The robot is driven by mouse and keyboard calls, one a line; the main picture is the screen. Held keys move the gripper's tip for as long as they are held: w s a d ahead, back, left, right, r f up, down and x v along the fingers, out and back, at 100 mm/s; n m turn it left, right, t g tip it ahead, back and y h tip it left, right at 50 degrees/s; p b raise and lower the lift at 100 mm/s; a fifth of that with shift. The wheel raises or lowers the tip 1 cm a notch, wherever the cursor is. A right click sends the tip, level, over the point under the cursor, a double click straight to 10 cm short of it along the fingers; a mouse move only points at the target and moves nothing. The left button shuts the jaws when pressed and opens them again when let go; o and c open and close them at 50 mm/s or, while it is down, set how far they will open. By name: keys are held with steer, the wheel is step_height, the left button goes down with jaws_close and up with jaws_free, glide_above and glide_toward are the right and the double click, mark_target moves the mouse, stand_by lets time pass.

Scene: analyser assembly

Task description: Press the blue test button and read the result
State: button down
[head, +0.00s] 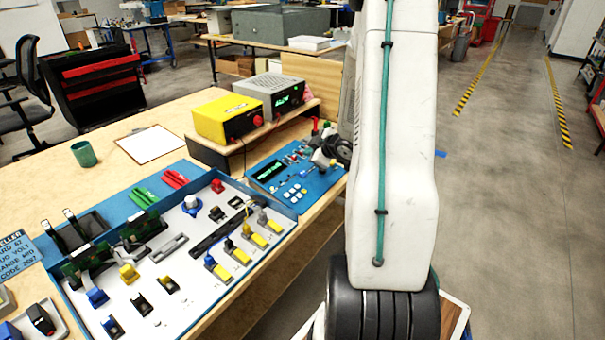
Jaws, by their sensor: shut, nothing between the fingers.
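The blue analyser panel (322,186) lies at the right end of the bench. Its dark display (269,171) shows a line of green characters, too small to read. I cannot tell for sure which control is the blue test button. My gripper (319,160) is over the right side of the panel, pointing left and down, shut and empty. My white arm hides part of the area to its right. Whether the fingertips touch the panel cannot be told.
A blue-edged tray (229,263) with several switches and connectors lies left of the panel. A yellow box (222,118) and a grey box with a green readout (270,92) stand on a low shelf behind. A green cup (84,154) and clipboard (150,143) are farther left.

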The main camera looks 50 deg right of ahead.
steer(key=shift+w+a+f, duration=0.1)
steer(key=shift+w+f, duration=0.1)
steer(key=shift+f, duration=0.8)
steer(key=shift+w+d+f, duration=0.1)
steer(key=shift+w+f, duration=0.15)
steer(key=shift+f, duration=0.8)
steer(key=shift+w+a+f, duration=0.1)
steer(key=shift+w+f, duration=0.1)
steer(key=shift+f, duration=0.8)
steer(key=shift+f, duration=0.1)
steer(key=shift+f, duration=0.3)
steer(key=shift+w+f, duration=0.15)
steer(key=shift+f, duration=0.2)
stand_by(0.4)
steer(key=shift+r, duration=0.8)
steer(key=shift+s, duration=0.2)
steer(key=r, duration=0.2)
steer(key=s+r, duration=0.1)
steer(key=r, duration=0.2)
